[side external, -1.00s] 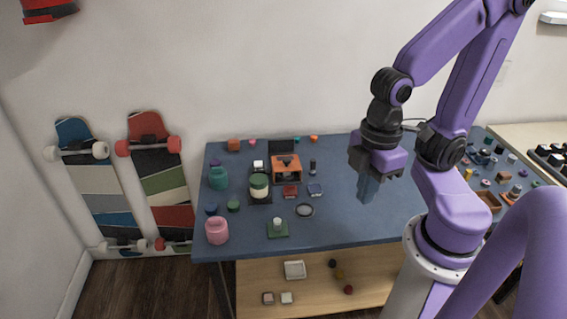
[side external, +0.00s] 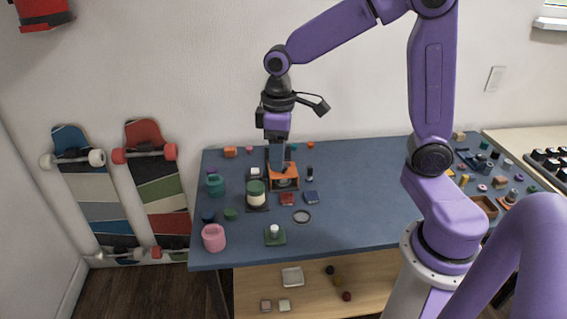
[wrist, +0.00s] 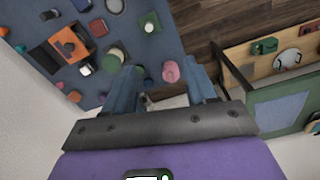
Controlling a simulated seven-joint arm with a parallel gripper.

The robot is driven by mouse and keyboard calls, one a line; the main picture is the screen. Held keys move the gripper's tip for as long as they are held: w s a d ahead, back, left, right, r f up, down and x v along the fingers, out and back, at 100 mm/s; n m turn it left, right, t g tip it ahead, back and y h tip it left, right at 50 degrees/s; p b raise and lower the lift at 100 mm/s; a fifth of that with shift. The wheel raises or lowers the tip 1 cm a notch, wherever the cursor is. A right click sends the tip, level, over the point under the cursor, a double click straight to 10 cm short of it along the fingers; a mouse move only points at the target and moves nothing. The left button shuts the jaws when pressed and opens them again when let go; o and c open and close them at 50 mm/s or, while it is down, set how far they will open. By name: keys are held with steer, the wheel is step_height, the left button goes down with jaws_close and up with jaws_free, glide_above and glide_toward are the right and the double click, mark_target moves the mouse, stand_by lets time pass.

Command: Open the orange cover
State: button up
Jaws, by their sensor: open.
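An orange box-like piece (side external: 291,184) stands on the blue table, left of its middle; I take it to be the part with the orange cover. It has a dark, partly hidden middle, and I cannot tell the cover apart from the box. In the wrist view the orange piece (wrist: 69,45) is at upper left, beside a dark flat panel (wrist: 44,57). My gripper (side external: 278,170) points down over or just in front of the orange piece; contact cannot be told. In the wrist view my gripper (wrist: 163,84) has its blue fingers apart, nothing between them.
Red (side external: 288,199) and blue (side external: 311,197) small blocks lie in front. The table's middle (side external: 365,190) is clear.

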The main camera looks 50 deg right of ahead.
steer(key=w+d+f+m, duration=0.3)
steer(key=w+d, duration=0.5)
steer(key=d, duration=0.3)
steer(key=w+d+f+m, duration=0.3)
steer(key=w+d, duration=0.4)
steer(key=d, duration=0.4)
steer(key=f, duration=1.6)
steer(key=shift+w+f, duration=0.2)
steer(key=shift+f, duration=0.05)
